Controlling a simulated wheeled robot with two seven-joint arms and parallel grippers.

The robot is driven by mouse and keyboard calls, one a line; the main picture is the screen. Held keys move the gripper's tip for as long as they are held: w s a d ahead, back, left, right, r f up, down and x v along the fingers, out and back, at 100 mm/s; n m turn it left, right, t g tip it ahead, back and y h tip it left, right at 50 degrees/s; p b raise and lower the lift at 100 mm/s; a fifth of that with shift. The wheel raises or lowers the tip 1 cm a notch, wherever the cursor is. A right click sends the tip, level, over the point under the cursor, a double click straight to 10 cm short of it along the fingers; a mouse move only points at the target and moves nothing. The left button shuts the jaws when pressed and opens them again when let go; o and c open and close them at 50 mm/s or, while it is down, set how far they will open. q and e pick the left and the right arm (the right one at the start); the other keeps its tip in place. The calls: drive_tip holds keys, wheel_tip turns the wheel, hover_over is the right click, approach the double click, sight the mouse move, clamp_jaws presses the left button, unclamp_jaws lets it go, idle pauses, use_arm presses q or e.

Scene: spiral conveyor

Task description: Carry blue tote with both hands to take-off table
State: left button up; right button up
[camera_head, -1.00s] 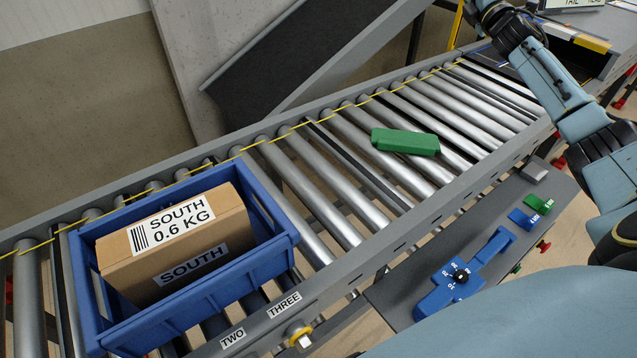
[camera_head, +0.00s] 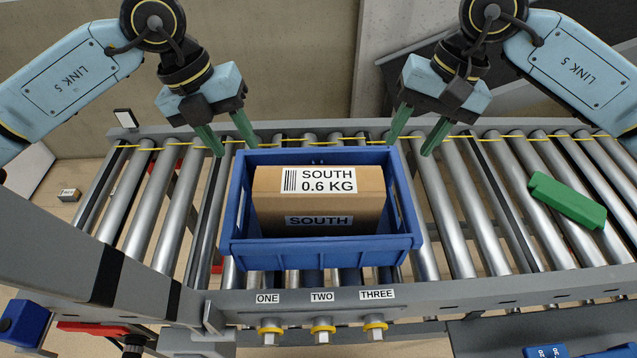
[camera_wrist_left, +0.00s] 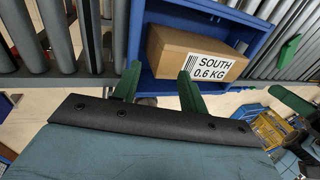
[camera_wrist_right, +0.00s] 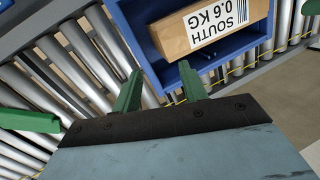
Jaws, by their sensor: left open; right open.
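The blue tote (camera_head: 318,256) sits on the conveyor rollers, with a brown box (camera_head: 320,205) labelled SOUTH 0.6 KG inside it. My left gripper (camera_head: 234,146) is open and empty at the tote's far left corner. My right gripper (camera_head: 412,146) is open and empty at its far right corner. In the left wrist view the tote (camera_wrist_left: 142,82) lies just beyond the green fingers (camera_wrist_left: 160,77). In the right wrist view the tote's wall (camera_wrist_right: 129,28) is just ahead of the fingers (camera_wrist_right: 162,70). Whether any finger touches the tote I cannot tell. The take-off table is not clearly identifiable.
A green block (camera_head: 567,199) lies on the rollers to the right. Three yellow-ringed knobs sit below the labels ONE, TWO, THREE (camera_head: 322,296) on the front rail. A grey post (camera_head: 90,250) stands at the near left. Rollers left of the tote are clear.

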sight(233, 189)
use_arm(q)
drive_tip(key=s+y, duration=0.1)
drive_tip(key=a+y, duration=0.1)
drive_tip(key=y, duration=0.1)
drive_tip(key=shift+s+a+r, duration=0.1)
drive_tip(key=shift+s+a, duration=0.1)
drive_tip(key=shift+s, duration=0.15)
use_arm(e)
drive_tip(key=n+h, duration=0.1)
drive_tip(key=s+d+n+h, duration=0.1)
drive_tip(key=h, duration=0.1)
drive_tip(key=shift+f+t, duration=0.3)
drive_tip(key=shift+f, duration=0.1)
use_arm(q)
wheel_tip(233, 189, down, 13)
drive_tip(key=shift+f, duration=0.2)
use_arm(e)
wheel_tip(233, 189, down, 13)
drive_tip(key=shift+f, duration=0.2)
use_arm(q)
clamp_jaws()
use_arm(e)
clamp_jaws()
